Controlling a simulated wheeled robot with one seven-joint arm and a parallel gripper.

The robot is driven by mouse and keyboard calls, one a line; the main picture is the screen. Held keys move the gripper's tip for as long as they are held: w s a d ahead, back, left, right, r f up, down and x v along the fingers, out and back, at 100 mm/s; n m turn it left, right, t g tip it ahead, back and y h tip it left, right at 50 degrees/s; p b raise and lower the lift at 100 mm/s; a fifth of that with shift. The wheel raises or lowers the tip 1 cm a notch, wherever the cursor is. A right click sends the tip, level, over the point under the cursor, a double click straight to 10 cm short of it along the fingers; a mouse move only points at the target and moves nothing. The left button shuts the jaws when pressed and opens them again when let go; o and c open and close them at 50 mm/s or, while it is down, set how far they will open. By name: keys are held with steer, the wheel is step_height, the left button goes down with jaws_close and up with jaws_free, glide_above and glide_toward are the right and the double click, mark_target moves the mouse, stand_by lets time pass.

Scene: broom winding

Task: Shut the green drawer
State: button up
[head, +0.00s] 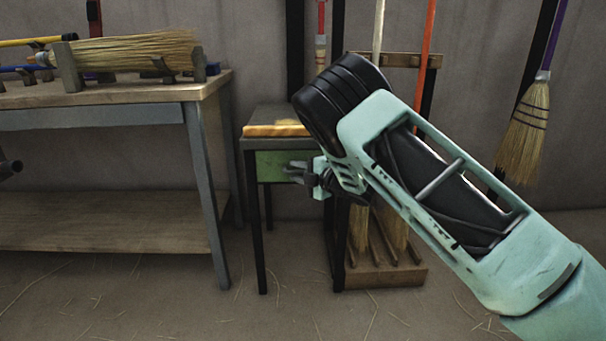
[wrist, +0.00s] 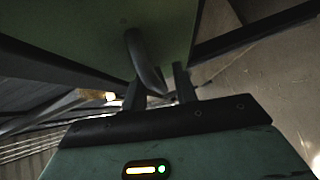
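The green drawer (head: 270,165) is under the top of a small dark-legged table in the middle of the head view. My gripper (head: 293,172) is in front of the drawer's face, and my arm hides the drawer's right part. The head view does not clearly show how far the drawer stands out. In the wrist view the green front (wrist: 85,35) fills the top, with its dark curved handle (wrist: 144,62) close to my gripper (wrist: 160,88). The two fingers are apart, with the handle's lower end near the gap. I cannot tell whether they touch it.
A workbench (head: 120,92) with a straw broom (head: 125,50) in holders stands at the left. A yellowish wooden piece (head: 277,129) lies on the small table. A broom rack (head: 385,275) stands behind my arm. Another broom (head: 525,130) hangs at the right.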

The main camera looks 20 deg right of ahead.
steer(key=p+v, duration=0.4)
steer(key=v, duration=1.3)
steer(key=shift+s+p, duration=0.2)
steer(key=shift+p, duration=0.15)
steer(key=shift+d+f, duration=0.1)
steer(key=s+a+r+m+g+h, duration=0.2)
steer(key=s+a+m+g+h, duration=0.45)
steer(key=a+m, duration=0.75)
steer(key=s+a+r+g, duration=0.2)
steer(key=s+g, duration=0.1)
steer(key=s, duration=0.7)
steer(key=s+a+r+g, duration=0.1)
steer(key=s+a+g, duration=0.1)
steer(key=s, duration=0.7)
steer(key=s+a+r+g, duration=0.2)
steer(key=s+g, duration=0.1)
steer(key=s, duration=0.7)
step_height(320, 180, up, 35)
steer(key=p, duration=3.5)
steer(key=shift+r+p, duration=0.25)
steer(key=shift+p, duration=0.05)
